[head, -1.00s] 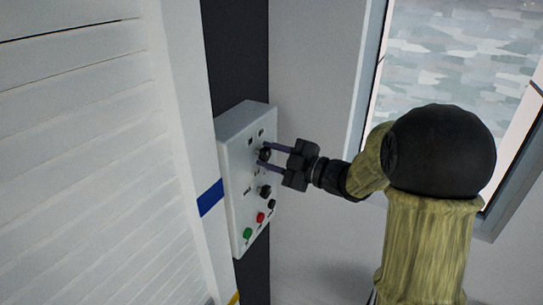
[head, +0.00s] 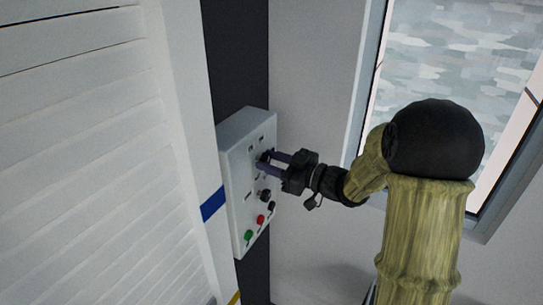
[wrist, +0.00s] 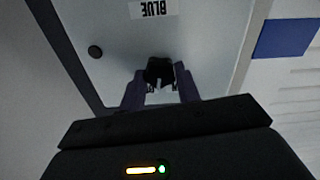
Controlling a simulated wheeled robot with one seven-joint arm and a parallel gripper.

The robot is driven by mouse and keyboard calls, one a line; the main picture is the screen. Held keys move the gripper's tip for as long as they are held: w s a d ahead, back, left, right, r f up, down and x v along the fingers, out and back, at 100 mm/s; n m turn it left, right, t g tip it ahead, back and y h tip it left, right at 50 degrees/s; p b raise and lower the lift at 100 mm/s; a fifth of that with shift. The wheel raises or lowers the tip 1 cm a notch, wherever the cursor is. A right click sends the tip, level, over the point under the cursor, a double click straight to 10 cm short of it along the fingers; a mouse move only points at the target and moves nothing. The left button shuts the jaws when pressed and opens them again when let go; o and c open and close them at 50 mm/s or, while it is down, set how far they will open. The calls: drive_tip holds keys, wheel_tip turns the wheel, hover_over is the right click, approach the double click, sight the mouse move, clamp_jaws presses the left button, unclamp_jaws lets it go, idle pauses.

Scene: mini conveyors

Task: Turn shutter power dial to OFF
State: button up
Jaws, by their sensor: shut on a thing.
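A light grey control box (head: 237,187) is mounted on a dark vertical post. My gripper (head: 264,162) reaches the upper part of its face from the right. In the wrist view, the purple fingers of my gripper (wrist: 160,88) are shut on a black dial (wrist: 158,70), one finger on each side. The dial is mostly hidden by the fingers in the head view. The pointer direction and the markings around the dial are not readable.
Below my gripper the box carries a black knob (head: 265,195), a red button (head: 260,219) and a green button (head: 248,235). A white slatted shutter (head: 80,170) stands at the left. A window (head: 450,60) is at the right.

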drive_tip(key=shift+m+p, duration=1.3)
drive_tip(key=shift+m, duration=0.7)
drive_tip(key=o, duration=1)
drive_tip(key=shift+c, duration=0.2)
drive_tip(key=shift+d, duration=0.1)
drive_tip(key=b+v, duration=0.6)
drive_tip(key=v, duration=1.1)
drive_tip(key=shift+b, duration=0.4)
drive_tip(key=shift+d, duration=0.15)
